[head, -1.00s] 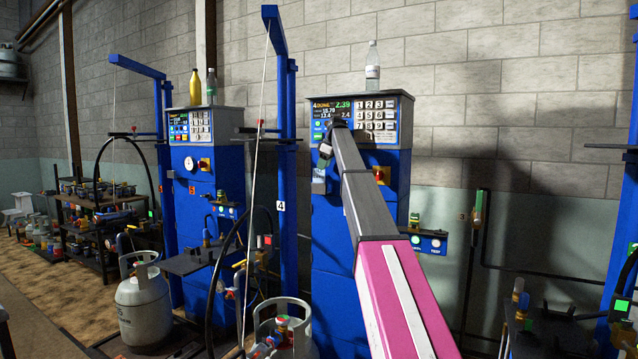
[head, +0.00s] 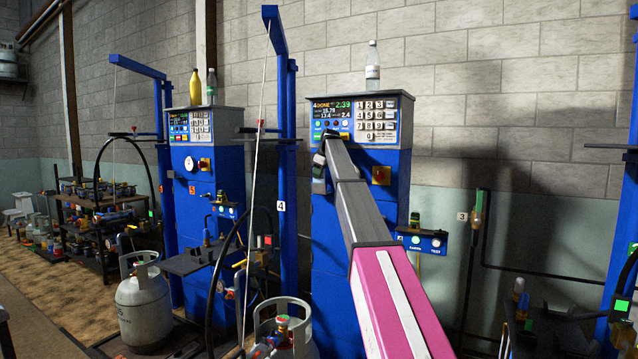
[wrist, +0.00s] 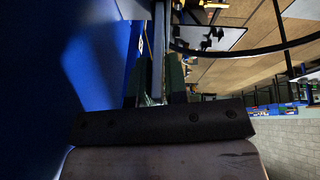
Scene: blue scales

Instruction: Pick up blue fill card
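I cannot make out a blue fill card for certain in either view. My gripper (head: 319,170) is at the left front of the nearer blue filling cabinet (head: 333,235), just below its display, partly hidden behind my forearm. In the wrist view, the two dark green fingers of my gripper (wrist: 156,80) stand apart. A thin grey-blue upright strip (wrist: 158,45) shows between them; I cannot tell whether it is held or lies behind. The blue cabinet side (wrist: 105,50) fills the left of the wrist view. A small pale patch shows just below the gripper in the head view.
A clear bottle (head: 373,66) stands on the cabinet's top. A blue post (head: 287,130) with an overhead arm rises to its left. Grey gas cylinders (head: 142,308) stand in front at the left. A small control box (head: 427,241) juts out at the right.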

